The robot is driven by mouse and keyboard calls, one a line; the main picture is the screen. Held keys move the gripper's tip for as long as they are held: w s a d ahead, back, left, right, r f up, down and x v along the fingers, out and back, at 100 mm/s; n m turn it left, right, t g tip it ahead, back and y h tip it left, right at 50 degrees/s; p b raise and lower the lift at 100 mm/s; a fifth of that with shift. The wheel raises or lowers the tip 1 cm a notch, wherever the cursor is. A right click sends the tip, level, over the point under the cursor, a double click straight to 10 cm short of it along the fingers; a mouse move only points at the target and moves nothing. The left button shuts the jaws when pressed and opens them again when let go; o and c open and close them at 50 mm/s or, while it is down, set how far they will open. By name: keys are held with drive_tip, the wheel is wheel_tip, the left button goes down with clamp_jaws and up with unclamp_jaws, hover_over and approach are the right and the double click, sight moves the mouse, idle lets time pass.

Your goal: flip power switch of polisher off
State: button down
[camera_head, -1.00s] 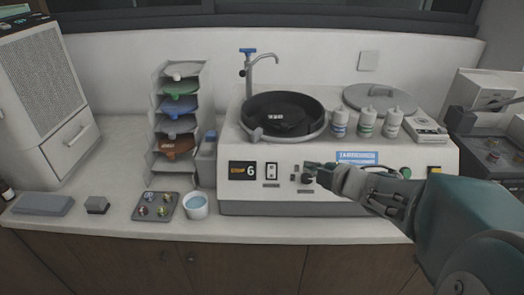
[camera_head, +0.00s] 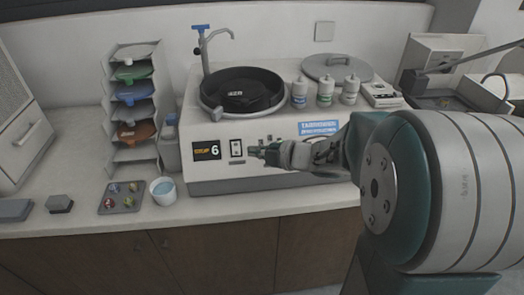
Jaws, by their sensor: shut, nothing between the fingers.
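The polisher (camera_head: 219,174) is a pale grey machine with a dark round bowl on top, on the counter. Its front panel has a black display (camera_head: 206,150) showing orange letters and a white 6. Right of the display is a black-and-white rocker power switch (camera_head: 237,147); its rocker position is too small to tell. My gripper (camera_head: 254,152) reaches in from the right, shut and empty, with its tips just right of the switch, close to the panel. Contact with the panel cannot be told. The gripper covers the controls right of the switch.
Several white bottles (camera_head: 325,92) and a grey lid (camera_head: 337,68) sit on the machine's top. A faucet (camera_head: 204,48) rises behind the bowl. A rack of coloured discs (camera_head: 133,100), a cup (camera_head: 163,190) and a sample tray (camera_head: 121,198) stand left. The counter front (camera_head: 240,203) is clear.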

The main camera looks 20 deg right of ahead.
sight(232, 145)
drive_tip(key=w+f, duration=0.1)
drive_tip(key=w, duration=0.1)
drive_tip(key=w+a+f, duration=0.1)
drive_tip(key=w, duration=0.1)
drive_tip(key=w+a+f, duration=0.1)
drive_tip(key=w, duration=0.1)
drive_tip(key=shift+w+a+f, duration=0.2)
drive_tip(key=shift+w, duration=0.15)
drive_tip(key=shift+w+d+f, duration=0.15)
drive_tip(key=shift+w+f, duration=0.05)
drive_tip(key=shift+w, duration=0.2)
drive_tip(key=shift+w, duration=0.15)
drive_tip(key=shift+r, duration=0.75)
